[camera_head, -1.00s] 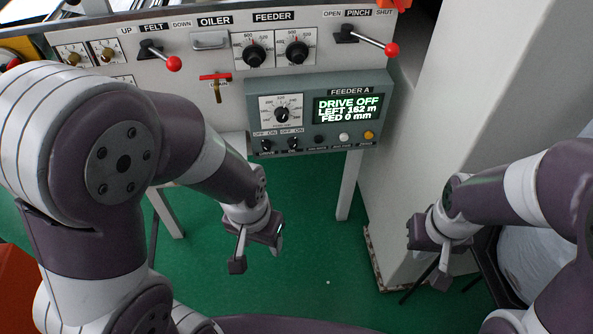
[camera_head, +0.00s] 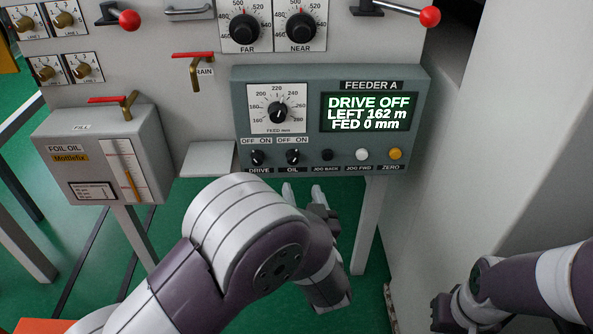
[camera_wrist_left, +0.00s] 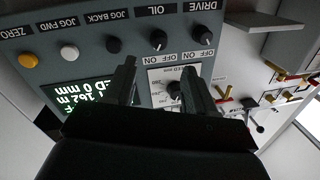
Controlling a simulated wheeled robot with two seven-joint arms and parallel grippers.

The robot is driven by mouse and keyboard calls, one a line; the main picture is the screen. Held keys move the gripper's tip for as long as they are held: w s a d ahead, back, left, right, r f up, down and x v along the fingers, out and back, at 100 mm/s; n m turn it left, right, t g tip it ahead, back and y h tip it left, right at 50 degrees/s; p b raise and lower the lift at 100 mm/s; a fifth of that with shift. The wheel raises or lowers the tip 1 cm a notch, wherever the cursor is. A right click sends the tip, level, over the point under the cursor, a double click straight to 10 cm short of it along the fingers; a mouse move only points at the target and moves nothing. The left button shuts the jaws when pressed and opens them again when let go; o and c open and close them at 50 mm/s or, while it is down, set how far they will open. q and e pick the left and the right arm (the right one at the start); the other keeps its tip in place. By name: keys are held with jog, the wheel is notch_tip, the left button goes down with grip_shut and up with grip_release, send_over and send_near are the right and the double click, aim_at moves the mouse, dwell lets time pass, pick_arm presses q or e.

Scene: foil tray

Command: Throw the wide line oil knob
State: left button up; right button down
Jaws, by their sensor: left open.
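The oil knob (camera_head: 292,157) is a small black rotary switch labelled OIL under an OFF/ON plate, on the grey Feeder A panel (camera_head: 420,95). It also shows in the left wrist view (camera_wrist_left: 158,40), where the picture is upside down. I cannot clearly tell which way its pointer faces. My left gripper (camera_head: 303,194) is open and empty, just below the panel's lower edge. In the left wrist view its two fingers (camera_wrist_left: 159,72) stand apart, with the oil knob beyond them and roughly between their lines. My right gripper (camera_head: 441,314) is low at the right, its jaws unclear.
The similar drive knob (camera_head: 257,157) sits close left of the oil knob. The jog back button (camera_head: 327,155) is close right. A dial (camera_head: 278,112) and a screen (camera_head: 368,112) reading DRIVE OFF are above. A foil oil box (camera_head: 70,150) stands left.

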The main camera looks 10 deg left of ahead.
aim_at(294, 162)
pick_arm(q)
jog(key=b+x, duration=0.2)
jog(key=x, duration=0.6)
jog(key=shift+w+a+f+b, duration=0.1)
jog(key=shift+w+f+b, duration=0.1)
jog(key=shift+w+b, duration=0.15)
jog(key=shift+w+a+r, duration=0.1)
jog(key=shift+w+a, duration=0.05)
jog(key=shift+w, duration=0.05)
grip_shut()
